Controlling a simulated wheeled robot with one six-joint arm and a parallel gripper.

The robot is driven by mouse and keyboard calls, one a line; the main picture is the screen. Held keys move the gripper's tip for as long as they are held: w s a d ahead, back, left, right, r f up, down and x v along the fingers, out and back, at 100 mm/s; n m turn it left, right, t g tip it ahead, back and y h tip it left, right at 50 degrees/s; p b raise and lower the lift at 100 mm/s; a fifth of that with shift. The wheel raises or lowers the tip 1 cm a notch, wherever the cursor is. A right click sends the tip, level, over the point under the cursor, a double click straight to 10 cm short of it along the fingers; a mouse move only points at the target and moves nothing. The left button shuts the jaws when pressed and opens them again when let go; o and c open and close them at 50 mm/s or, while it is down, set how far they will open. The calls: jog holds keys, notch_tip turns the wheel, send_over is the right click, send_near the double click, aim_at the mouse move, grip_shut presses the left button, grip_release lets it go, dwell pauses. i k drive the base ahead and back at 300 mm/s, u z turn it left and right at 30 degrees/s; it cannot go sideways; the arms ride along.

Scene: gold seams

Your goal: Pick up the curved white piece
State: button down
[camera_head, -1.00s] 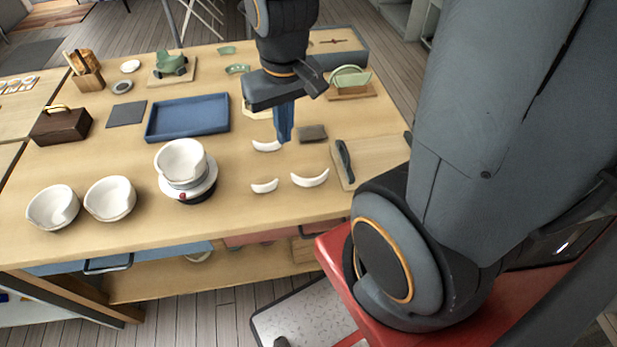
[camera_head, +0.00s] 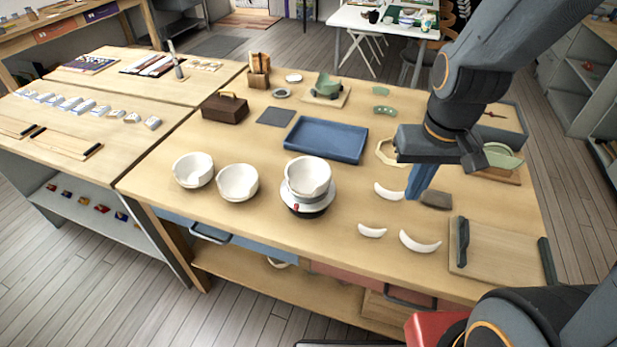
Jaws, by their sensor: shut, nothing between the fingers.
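Three curved white pieces lie on the wooden table: one beside my fingers (camera_head: 388,192), a small one nearer the front (camera_head: 372,231) and a longer crescent (camera_head: 420,242) to its right. The frames do not show which one the task means. My gripper (camera_head: 413,195) points down with blue fingers shut and empty. Its tips are just right of the back white piece, between it and a grey-brown block (camera_head: 437,199). I cannot tell whether the tips touch the table.
White broken bowls (camera_head: 238,182) stand to the left, and one bowl (camera_head: 308,176) sits on a round stand. A blue tray (camera_head: 326,139) lies behind. A wooden board (camera_head: 490,252) with a dark tool is at front right. Bare tabletop lies at front centre.

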aim_at(370, 233)
jog(key=z, duration=0.3)
jog(key=k, duration=1.05)
jog(key=u, duration=0.35)
jog(key=i, duration=0.5)
jog(key=z, duration=0.05)
